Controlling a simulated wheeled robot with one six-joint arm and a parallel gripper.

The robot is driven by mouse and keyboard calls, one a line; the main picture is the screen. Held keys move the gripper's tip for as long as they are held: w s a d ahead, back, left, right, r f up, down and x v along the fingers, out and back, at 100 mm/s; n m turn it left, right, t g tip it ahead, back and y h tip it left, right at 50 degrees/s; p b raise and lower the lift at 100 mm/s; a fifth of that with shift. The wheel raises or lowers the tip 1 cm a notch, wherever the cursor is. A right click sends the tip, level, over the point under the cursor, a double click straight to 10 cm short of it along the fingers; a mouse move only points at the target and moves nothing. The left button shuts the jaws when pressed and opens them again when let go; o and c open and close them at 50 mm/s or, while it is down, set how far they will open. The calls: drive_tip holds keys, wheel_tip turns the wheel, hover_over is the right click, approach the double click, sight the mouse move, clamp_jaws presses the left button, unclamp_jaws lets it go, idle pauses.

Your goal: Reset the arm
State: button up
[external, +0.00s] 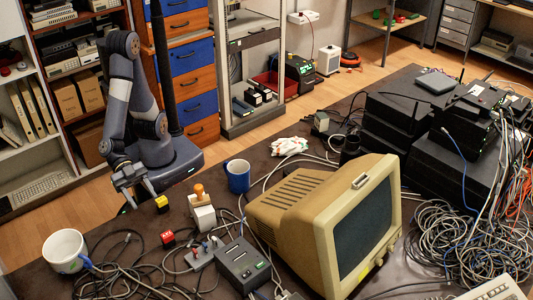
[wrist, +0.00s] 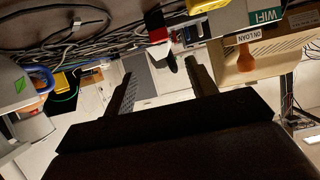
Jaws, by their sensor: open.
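The view there is tilted and looks past the fingers to table items and the floor.
A white mug (external: 65,252), a red block (external: 168,239), a blue mug (external: 238,177) and loose black cables lie near the gripper. A beige monitor (external: 290,205) fills the table's middle. Black network boxes (external: 395,115) and tangled cables crowd the right. Blue and orange drawers (external: 190,62) stand behind my arm.

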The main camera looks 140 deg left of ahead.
drive_tip(key=b+x, duration=0.3)
drive_tip(key=x, duration=0.9)
drive_tip(key=shift+s+f, duration=0.1)
drive_tip(key=shift+f, duration=0.05)
wheel_tip(320, 180, up, 3)
drive_tip(key=shift+f+p, duration=0.1)
drive_tip(key=shift+p, duration=0.55)
drive_tip(key=shift+r+p, duration=0.3)
drive_tip(key=shift+r, duration=0.45)
